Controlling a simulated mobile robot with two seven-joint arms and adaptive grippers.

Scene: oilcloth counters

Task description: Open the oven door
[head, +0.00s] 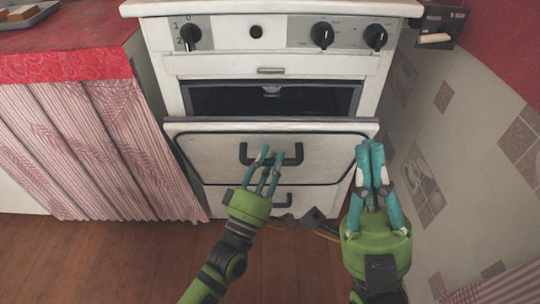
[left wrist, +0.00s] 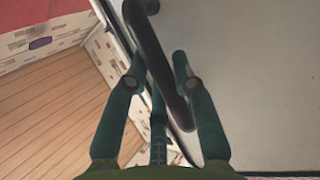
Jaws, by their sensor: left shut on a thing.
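The white oven (head: 262,65) stands at the centre of the head view. Its door (head: 205,150) is tilted partly open, and the dark oven cavity (head: 225,100) shows above the door's top edge. The black door handle (head: 293,158) is on the front of the door. My left gripper (head: 268,158) is shut on this handle. In the left wrist view the handle (left wrist: 158,55) passes between the fingers of that gripper (left wrist: 160,75). My right gripper (head: 370,150) is in front of the door's right end, with its fingertips together and nothing visible between them.
A counter (head: 75,40) with a red cloth and a striped curtain (head: 95,150) stands left of the oven. A tiled wall (head: 450,130) is close on the right. A lower drawer (head: 235,195) sits beneath the door. The wooden floor (head: 130,255) in front is mostly clear.

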